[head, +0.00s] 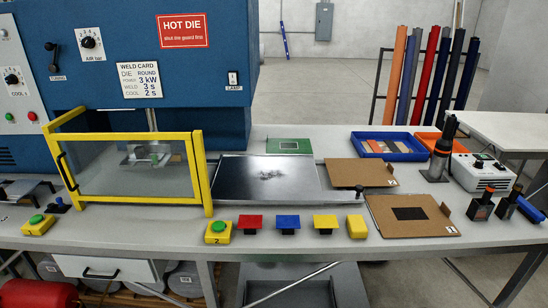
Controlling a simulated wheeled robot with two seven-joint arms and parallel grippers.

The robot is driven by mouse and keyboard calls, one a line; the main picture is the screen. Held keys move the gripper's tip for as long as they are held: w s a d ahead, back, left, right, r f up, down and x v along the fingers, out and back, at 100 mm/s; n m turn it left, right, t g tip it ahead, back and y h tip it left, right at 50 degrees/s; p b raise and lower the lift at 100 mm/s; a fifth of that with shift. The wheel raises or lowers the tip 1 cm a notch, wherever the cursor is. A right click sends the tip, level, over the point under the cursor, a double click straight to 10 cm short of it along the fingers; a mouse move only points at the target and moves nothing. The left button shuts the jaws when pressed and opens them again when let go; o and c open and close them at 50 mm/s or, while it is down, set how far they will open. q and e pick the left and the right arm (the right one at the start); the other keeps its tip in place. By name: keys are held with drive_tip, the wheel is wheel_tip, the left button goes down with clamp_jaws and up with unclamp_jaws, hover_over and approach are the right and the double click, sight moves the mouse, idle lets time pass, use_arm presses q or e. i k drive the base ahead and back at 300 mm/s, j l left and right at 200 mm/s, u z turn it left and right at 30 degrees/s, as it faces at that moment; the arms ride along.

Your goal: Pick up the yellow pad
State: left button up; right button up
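A yellow pad (325,221) with a flat square top stands on a short dark stem near the front edge of the bench, right of centre in the head view. A similar blue pad (287,222) and red pad (250,222) stand in a row to its left. A plain yellow block (356,226) sits close to its right. A yellow button box (218,232) with a green button stands at the left end of the row. Neither of my grippers can be made out in the head view, and nothing covers the yellow pad.
Behind the pads lies a dark metal plate (268,178). Cardboard sheets (420,226) lie to the right. The yellow-framed clear guard (202,172) of the blue machine (120,60) stands left. A black tool (440,150) stands upright and a white box (482,173) sits at right.

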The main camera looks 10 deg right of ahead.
sight(356, 225)
drive_tip(key=k+l+z, duration=0.1)
drive_tip(key=l, duration=0.55)
drive_tip(key=k+l+z, duration=0.1)
drive_tip(key=l, duration=0.6)
